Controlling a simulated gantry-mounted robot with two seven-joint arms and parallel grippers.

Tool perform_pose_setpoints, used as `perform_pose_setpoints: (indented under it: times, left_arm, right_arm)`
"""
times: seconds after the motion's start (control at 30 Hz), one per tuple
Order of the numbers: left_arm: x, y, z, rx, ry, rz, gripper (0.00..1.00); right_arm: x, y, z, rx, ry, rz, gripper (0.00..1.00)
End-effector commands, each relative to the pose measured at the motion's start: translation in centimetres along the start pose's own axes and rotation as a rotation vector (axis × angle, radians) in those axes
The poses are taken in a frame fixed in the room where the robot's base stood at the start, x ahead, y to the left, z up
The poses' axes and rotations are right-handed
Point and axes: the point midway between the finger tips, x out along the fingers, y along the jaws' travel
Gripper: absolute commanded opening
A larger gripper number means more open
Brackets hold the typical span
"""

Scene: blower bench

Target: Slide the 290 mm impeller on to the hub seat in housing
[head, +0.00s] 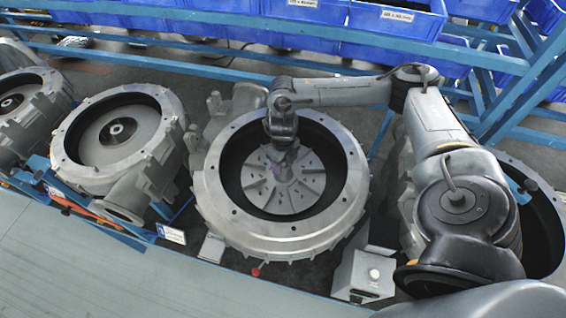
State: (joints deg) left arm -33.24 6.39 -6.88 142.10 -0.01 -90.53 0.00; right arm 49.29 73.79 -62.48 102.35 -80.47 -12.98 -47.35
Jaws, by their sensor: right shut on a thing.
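The housing (220,217) in the middle is a large grey ring with a bolted flange and a deep dark bore. The impeller (290,200), a grey disc with radial vanes, lies inside that bore, with a dark gap around it. My right gripper (285,158) reaches down into the bore from above and is shut on the impeller at its hub, near the disc's far side. The hub seat is hidden under the impeller, and I cannot tell whether the impeller rests on it. My left gripper is not in view.
A second housing (73,151) with an open bore and a bare hub stands at left; another is at the far left edge. A housing at right (545,200) is partly behind my arm. A grey control box (362,275) stands front right. Blue bins (395,22) line the back.

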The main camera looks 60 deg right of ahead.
Motion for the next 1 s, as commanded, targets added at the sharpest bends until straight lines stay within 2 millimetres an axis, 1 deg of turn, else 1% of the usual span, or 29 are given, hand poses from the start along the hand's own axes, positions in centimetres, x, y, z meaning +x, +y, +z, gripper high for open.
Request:
perform_pose_setpoints:
  times: [1.0]
  left_arm:
    - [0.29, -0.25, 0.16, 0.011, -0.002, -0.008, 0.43]
  right_arm:
    - [0.58, -0.01, 0.03, 0.001, -0.002, 0.000, 0.23]
